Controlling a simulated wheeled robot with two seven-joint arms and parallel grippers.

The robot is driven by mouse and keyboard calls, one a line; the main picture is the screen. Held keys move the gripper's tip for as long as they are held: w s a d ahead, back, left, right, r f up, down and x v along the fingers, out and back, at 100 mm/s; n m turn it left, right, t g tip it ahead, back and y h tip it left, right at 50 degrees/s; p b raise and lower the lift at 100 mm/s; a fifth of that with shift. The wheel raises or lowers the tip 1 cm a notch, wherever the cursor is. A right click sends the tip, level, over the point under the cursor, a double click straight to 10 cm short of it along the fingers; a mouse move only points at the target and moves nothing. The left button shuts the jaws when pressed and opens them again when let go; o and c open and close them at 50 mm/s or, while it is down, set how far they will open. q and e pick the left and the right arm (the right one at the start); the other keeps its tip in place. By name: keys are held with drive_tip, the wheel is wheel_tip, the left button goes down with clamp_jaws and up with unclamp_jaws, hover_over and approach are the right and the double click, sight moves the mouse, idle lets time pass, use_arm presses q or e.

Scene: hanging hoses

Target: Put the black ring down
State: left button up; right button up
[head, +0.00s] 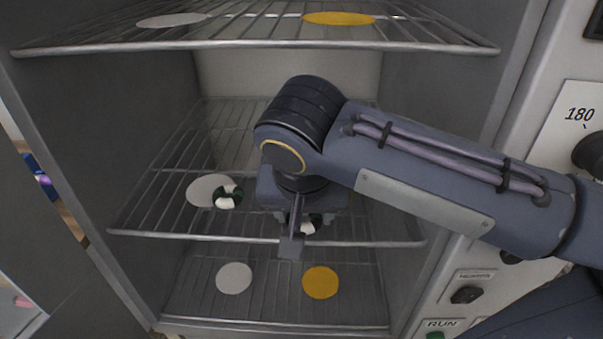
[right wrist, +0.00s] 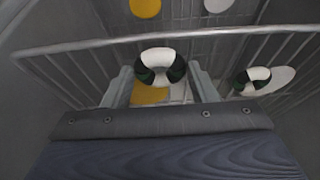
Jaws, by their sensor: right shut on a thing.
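My right gripper (head: 296,232) reaches into the cabinet above the middle rack (head: 160,235). It is shut on a ring (head: 310,224) with white and dark patches. In the right wrist view the ring (right wrist: 160,68) sits between the two fingers (right wrist: 162,80), over a yellow disc (right wrist: 148,96). I cannot tell whether the ring touches the rack. A second, similar ring (head: 228,196) lies at the edge of a white disc (head: 205,190) on the middle rack, left of my gripper. It also shows in the right wrist view (right wrist: 250,80). My left gripper is not in view.
The top rack (head: 250,44) carries a white disc (head: 171,20) and a yellow disc (head: 338,18). The lowest rack (head: 200,310) carries a white disc (head: 234,278) and a yellow disc (head: 320,282). Cabinet walls stand close on both sides. A knob panel (head: 560,150) is at right.

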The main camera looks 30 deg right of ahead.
sight(303, 230)
drive_tip(key=w+d, duration=0.1)
drive_tip(key=w, duration=0.2)
drive_tip(key=w+d, duration=0.1)
drive_tip(key=shift+w+d, duration=0.25)
drive_tip(key=shift+d, duration=0.05)
drive_tip(key=w, duration=0.1)
drive_tip(key=w+d, duration=0.2)
drive_tip(key=shift+w+d+f, duration=0.2)
drive_tip(key=shift+w+f, duration=0.2)
drive_tip(key=shift+s+f, duration=0.1)
drive_tip(key=shift+f, duration=0.25)
drive_tip(key=shift+f, duration=0.1)
drive_tip(key=o, duration=1)
drive_tip(key=shift+c, duration=0.2)
drive_tip(key=shift+a+r, duration=0.1)
drive_tip(key=shift+r, duration=0.25)
drive_tip(key=s+a, duration=0.2)
drive_tip(key=s, duration=0.1)
drive_tip(key=s+a, duration=0.2)
drive_tip(key=s, duration=0.2)
drive_tip(key=s+a, duration=0.2)
drive_tip(key=s, duration=0.1)
drive_tip(key=shift+s+a+r, duration=0.2)
drive_tip(key=shift+s+r, duration=0.1)
drive_tip(key=shift+s, duration=0.05)
